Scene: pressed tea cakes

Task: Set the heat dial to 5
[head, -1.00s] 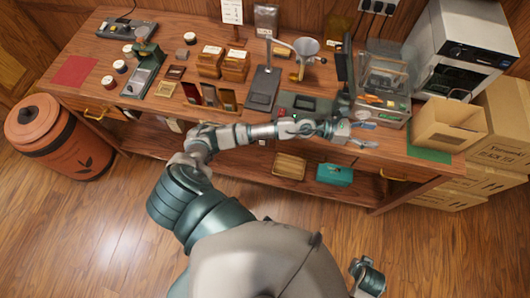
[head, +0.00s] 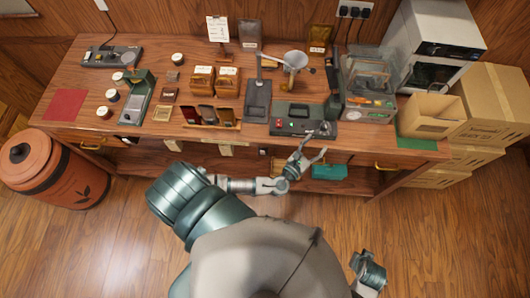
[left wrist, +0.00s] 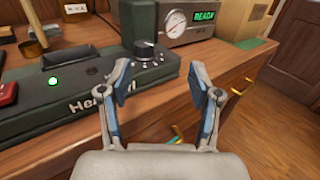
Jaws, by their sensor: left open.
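The heat dial (left wrist: 145,50) is a dark knob on a scaled plate, at the right end of a dark green heat sealer (left wrist: 60,105) with a green light. I cannot read its setting. In the head view the sealer (head: 276,126) lies at the table's front edge, with the small knob (head: 323,127) at its right end. My left gripper (head: 314,147) is open and empty, in front of the sealer's right end and apart from the dial. In the left wrist view its fingers (left wrist: 160,78) spread below and either side of the dial.
A machine with a gauge and green READY display (left wrist: 190,18) stands right of the sealer. An open carton (head: 432,112) sits at the right. Drawer handles project below the table's front edge.

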